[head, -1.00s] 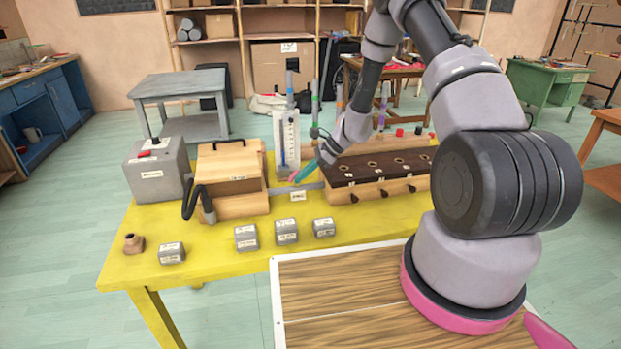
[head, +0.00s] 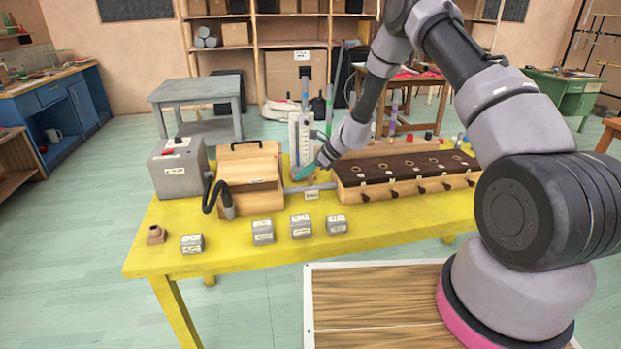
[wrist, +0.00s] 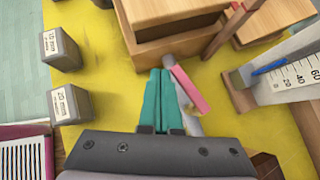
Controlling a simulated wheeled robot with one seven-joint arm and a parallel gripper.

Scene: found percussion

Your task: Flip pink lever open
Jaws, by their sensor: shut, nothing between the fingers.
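The pink lever (wrist: 190,92) shows in the wrist view as a flat pink bar just right of my fingers. It lies at a slant over the grey pipe (wrist: 170,62), which joins the wooden box (wrist: 150,50) and runs back under my gripper. My gripper (wrist: 160,73) has its two teal fingers shut together and empty. The fingertips are beside the lever's far end, close to the pipe; I cannot tell whether they touch. In the head view my gripper (head: 299,176) is low over the pipe, between the wooden box and the dark-topped chest, and largely hides the lever.
The scaled upright gauge (head: 301,140) stands right behind the fingers. The dark-topped chest (head: 405,172) is to the right. A grey box (head: 180,170) with a black hose stands left. Several small grey labelled blocks (head: 263,232) line the front of the yellow table (head: 380,232).

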